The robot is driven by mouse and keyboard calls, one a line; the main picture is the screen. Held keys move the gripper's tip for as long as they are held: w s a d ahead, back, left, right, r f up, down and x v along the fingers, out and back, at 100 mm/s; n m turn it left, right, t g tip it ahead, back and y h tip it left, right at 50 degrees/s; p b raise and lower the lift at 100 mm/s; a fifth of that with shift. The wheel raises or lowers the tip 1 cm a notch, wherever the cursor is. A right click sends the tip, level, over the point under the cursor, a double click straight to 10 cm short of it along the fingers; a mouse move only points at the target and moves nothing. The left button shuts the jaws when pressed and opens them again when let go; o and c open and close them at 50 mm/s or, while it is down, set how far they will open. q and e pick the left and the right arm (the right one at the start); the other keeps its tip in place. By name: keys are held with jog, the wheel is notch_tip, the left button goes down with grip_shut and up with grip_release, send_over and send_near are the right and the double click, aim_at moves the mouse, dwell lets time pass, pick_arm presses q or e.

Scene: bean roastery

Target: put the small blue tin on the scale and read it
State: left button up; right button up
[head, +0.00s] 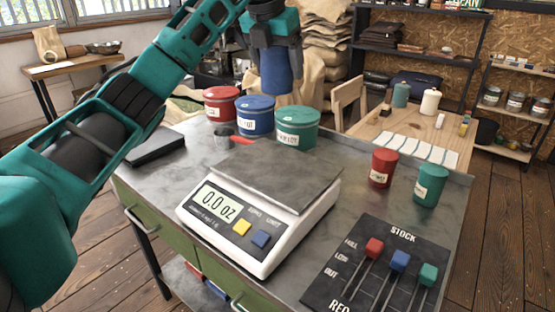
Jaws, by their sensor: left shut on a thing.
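My left gripper (274,46) is shut on the small blue tin (277,72) and holds it up in the air, above the back part of the metal table (255,137). The tin looks upright and clear of everything below it. The white scale (268,247) stands at the middle of the table, and its grey plate (275,172) is bare. Its display (215,202) reads 0.0 oz. My right gripper is not in view.
Large red (221,103), blue (255,115) and green (297,127) tins stand behind the scale. Small red (382,168) and green (430,185) tins stand to its right. A STOCK slider board (334,285) lies front right. A small grey scoop (224,140) lies behind the scale.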

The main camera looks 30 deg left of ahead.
pick_arm(q)
notch_tip(320, 180, down, 19)
jog(key=shift+r+b, duration=0.1)
jog(key=shift+b, duration=0.75)
jog(key=o, duration=1.1)
jog(key=shift+s+r, duration=0.1)
jog(key=shift+r, duration=0.3)
jog(key=v, duration=1.1)
jog(key=shift+p, duration=0.35)
jog(key=shift+s, duration=0.1)
